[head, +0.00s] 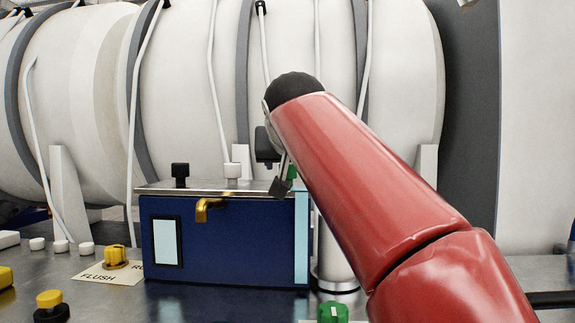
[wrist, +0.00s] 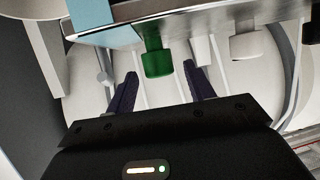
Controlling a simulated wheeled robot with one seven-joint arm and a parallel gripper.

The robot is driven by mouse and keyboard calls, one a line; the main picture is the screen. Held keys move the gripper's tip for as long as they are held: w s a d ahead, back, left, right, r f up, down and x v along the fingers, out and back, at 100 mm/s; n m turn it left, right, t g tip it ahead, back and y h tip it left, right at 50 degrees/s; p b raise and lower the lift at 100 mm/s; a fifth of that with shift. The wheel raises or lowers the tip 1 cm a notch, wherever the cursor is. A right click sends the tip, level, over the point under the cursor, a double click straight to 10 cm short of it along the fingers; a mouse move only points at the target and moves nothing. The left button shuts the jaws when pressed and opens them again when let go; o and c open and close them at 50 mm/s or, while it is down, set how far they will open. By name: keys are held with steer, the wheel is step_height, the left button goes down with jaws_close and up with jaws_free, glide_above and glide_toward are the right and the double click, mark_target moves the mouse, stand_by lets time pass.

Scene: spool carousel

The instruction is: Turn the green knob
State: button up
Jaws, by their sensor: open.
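A green knob (head: 292,172) stands on the metal top of the blue box, mostly hidden behind my gripper and arm in the head view. In the wrist view, which is upside down, the green knob (wrist: 157,62) shows clearly, with its free end between the two dark fingertips. My gripper (head: 270,168) is at the right end of the box top; the wrist view shows its jaws (wrist: 160,72) open and empty, with a gap on each side of the knob. I cannot tell if the fingertips reach its depth. A second green knob (head: 333,312) is on the bench in front.
The blue box (head: 235,255) carries a white knob (head: 232,172), a black knob (head: 180,172) and a brass spout (head: 207,208). Yellow knobs (head: 115,255) and white buttons are on the bench at left. Large white cylinders (head: 180,90) with tubes stand close behind.

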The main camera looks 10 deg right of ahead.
steer(key=shift+x, duration=1.15)
steer(key=c, duration=1)
steer(key=shift+o, duration=0.2)
